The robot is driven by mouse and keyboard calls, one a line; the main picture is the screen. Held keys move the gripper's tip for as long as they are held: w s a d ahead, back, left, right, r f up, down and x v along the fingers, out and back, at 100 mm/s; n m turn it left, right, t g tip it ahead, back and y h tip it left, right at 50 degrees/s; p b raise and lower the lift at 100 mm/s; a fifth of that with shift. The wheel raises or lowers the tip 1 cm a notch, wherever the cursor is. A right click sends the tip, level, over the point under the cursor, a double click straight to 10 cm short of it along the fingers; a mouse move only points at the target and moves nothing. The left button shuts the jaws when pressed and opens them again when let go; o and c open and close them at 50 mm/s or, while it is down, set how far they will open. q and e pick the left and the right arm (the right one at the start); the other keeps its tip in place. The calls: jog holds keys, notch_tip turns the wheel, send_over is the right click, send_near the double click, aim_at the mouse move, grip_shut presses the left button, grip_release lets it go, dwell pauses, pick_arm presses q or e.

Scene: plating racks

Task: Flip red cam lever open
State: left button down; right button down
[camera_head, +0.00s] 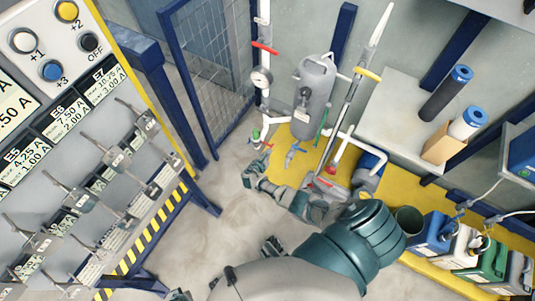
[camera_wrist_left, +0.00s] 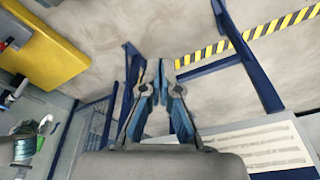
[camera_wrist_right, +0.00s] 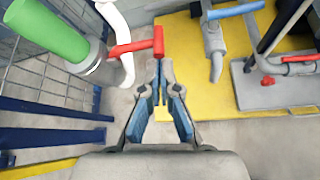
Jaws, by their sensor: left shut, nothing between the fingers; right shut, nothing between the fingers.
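A red lever (camera_wrist_right: 137,47) sits on a grey fitting below a green sleeve (camera_wrist_right: 50,30) in the right wrist view. It sticks out to the right from the fitting. In the head view the green sleeve (camera_head: 256,134) is at the foot of the white pipe. My right gripper (camera_wrist_right: 160,72) is shut and empty, its tips just below the lever's free end; contact cannot be told. In the head view the right gripper (camera_head: 252,168) is just below the fitting. My left gripper (camera_wrist_left: 161,68) is shut and empty over bare floor, far from the lever.
A blue-handled valve (camera_wrist_right: 235,10) is close on the right. A pump with red handles (camera_wrist_right: 300,58) stands beyond it on the yellow platform (camera_wrist_right: 225,100). A wire-mesh fence (camera_head: 210,75) stands behind. A striped rack of plating controls (camera_head: 140,235) is at left.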

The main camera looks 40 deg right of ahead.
jog(key=shift+w, duration=0.1)
jog(key=shift+w+a+f+b, duration=0.15)
jog(key=shift+w+a+b, duration=0.15)
jog(key=shift+w+b, duration=0.35)
